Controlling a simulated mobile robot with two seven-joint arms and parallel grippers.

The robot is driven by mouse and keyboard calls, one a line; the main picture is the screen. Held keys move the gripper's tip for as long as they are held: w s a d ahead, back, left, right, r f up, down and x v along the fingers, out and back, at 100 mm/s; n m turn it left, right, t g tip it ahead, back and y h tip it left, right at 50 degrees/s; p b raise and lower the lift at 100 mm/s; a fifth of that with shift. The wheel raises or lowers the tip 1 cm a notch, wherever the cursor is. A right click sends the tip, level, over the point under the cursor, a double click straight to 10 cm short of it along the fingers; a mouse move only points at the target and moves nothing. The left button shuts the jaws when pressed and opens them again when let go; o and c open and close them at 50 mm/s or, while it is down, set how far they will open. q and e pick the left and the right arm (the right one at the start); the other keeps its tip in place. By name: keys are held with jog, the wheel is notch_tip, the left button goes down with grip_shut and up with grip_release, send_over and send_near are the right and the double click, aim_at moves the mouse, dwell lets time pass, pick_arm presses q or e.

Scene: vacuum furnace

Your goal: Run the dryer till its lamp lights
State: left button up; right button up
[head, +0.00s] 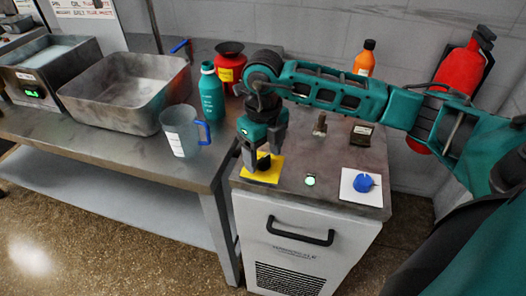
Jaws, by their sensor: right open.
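A white cabinet (312,238) with a grey metal top and a black handle stands in the middle; its front lettering is too small to read surely. A small round lamp (310,181) on the top glows green. A blue knob (364,183) sits on a white plate at the right. My left gripper is out of view.
A metal basin (122,91), a clear jug (184,132) with blue handle, a teal bottle (211,94) and a red container (231,64) stand on the left bench. An orange bottle (364,58) stands behind my right arm. A red extinguisher (458,72) hangs at the wall.

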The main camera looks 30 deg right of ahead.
jog(key=shift+f, duration=0.1)
jog(key=c, duration=1.1)
jog(key=shift+o, duration=0.2)
